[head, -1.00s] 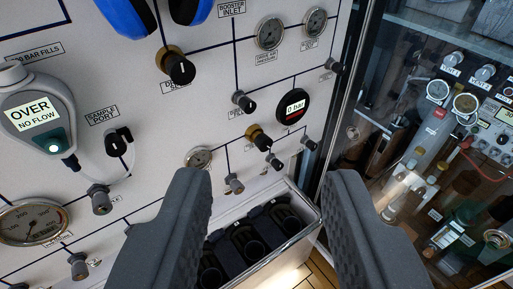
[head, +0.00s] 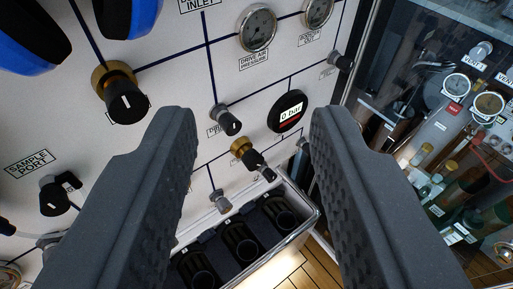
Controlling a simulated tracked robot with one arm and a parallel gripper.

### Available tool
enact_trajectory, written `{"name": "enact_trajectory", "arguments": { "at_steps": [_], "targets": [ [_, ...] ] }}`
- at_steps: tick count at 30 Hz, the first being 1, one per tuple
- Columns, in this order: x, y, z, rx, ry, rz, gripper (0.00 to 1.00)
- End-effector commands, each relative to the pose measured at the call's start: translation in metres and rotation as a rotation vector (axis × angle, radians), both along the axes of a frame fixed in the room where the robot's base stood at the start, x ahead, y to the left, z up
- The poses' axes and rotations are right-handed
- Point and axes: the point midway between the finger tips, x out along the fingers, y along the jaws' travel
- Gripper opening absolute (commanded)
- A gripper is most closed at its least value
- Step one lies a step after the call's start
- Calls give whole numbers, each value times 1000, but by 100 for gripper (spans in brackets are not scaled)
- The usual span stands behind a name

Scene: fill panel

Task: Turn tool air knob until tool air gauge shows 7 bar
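A round black gauge (head: 288,111) on the white panel has a small display reading 0 bar; no tool air label is readable. A brass knob with a black handle (head: 252,157) sits just below and left of it. My gripper (head: 255,118) is open and empty, its dark fingers spread to either side of the picture. The gauge and the brass knob both show in the gap between the fingers, apart from them. The left finger covers part of the panel left of the knob.
A larger brass knob (head: 117,91), a small valve (head: 227,120) and a drive air pressure gauge (head: 257,28) are on the panel. A bin with black cups (head: 312,222) stands below. A glass-fronted cabinet (head: 425,62) is at the right.

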Motion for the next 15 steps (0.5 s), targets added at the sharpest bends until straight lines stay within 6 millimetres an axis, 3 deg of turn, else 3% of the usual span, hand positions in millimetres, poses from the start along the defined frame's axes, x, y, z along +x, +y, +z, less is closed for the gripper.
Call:
{"name": "enact_trajectory", "arguments": {
  "at_steps": [4,6,8,11,15],
  "targets": [
    [0,0,0,0,0,0,36],
    [1,0,-1,5,4,1,55],
    [5,-1,-8,32,20,2,55],
    [23,-5,-41,153,95,11,55],
    [58,-12,-123,512,286,4,55]
  ]
}}
